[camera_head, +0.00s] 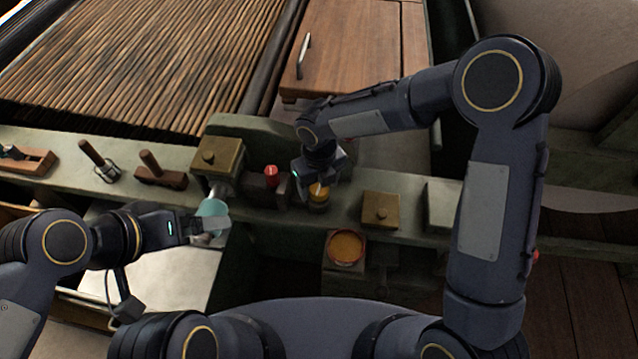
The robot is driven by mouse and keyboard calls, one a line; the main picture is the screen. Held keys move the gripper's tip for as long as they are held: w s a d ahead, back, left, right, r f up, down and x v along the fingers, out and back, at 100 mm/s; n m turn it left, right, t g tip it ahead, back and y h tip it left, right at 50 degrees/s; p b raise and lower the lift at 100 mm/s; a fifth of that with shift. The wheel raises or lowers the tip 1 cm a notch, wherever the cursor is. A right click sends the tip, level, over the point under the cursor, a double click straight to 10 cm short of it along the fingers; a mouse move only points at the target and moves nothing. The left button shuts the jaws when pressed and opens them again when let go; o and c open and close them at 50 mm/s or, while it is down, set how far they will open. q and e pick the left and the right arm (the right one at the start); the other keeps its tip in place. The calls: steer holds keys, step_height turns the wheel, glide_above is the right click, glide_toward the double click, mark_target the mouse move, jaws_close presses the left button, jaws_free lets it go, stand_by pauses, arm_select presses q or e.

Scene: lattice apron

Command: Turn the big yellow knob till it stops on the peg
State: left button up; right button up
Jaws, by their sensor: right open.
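A yellow knob (319,194) with a dark band stands on the green rail, directly under my right gripper (317,180). The right gripper points down at it and is open; its fingers partly cover the knob, and I cannot tell whether they touch it. I cannot make out a peg by the knob. A larger round orange-yellow piece (346,247) sits lower, on the front of the rail.
A red knob (271,172) stands just left of the yellow one. Brass-coloured blocks (218,155) and (380,209) flank them on the green rail (410,222). A wooden cabinet (350,45) is behind.

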steer(key=shift+f, duration=0.1)
steer(key=c, duration=1)
